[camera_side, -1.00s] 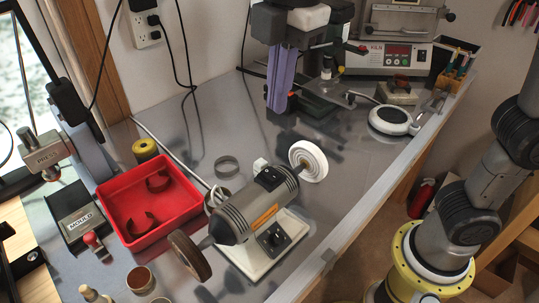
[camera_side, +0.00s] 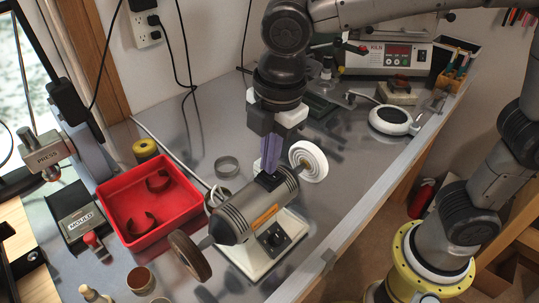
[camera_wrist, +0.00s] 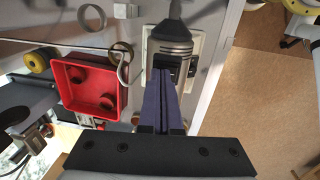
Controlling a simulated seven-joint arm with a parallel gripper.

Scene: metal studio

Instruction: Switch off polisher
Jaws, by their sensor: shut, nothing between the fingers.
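The polisher (camera_side: 240,212) is a grey bench motor on a cream base with a white buffing wheel (camera_side: 308,161) at one end and a brown wheel (camera_side: 190,255) at the other. A dark switch panel with a knob (camera_side: 275,238) is on the front of its base. In the wrist view the polisher (camera_wrist: 172,38) is beyond the fingertips. My gripper (camera_side: 268,172) is shut and empty, pointing down at the top of the motor near the white wheel. Whether the fingertips touch the polisher cannot be told. In the wrist view my gripper (camera_wrist: 162,72) hides part of the polisher.
A red tray (camera_side: 122,222) with curved dark pieces stands left of the polisher. A metal ring (camera_side: 226,166) lies behind it. A kiln (camera_side: 398,58) and a round white-rimmed device (camera_side: 391,120) are at the back right. The bench's right edge is close to the polisher.

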